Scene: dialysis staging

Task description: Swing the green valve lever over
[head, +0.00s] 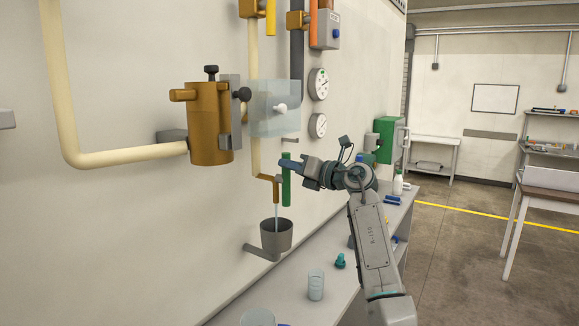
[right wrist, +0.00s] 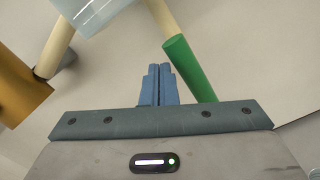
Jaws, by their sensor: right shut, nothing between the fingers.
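The green valve lever (head: 286,180) stands upright at the tap on the wall pipe, below the clear box. Water runs from the brown spout (head: 267,178) into a grey cup (head: 276,236). My right gripper (head: 284,163) is at the lever's upper part, its fingers pointing toward the wall. In the right wrist view the gripper's blue fingers (right wrist: 156,86) are together and empty. The green lever (right wrist: 190,68) lies just right of them there, slanting; whether they touch it I cannot tell. My left gripper is not in view.
A clear box (head: 274,108) with a white knob juts out above the tap. A brass housing (head: 207,120) is on the wall to the left. Below, a bench (head: 290,290) holds a clear beaker (head: 316,284) and a teal fitting (head: 340,261). Open floor lies to the right.

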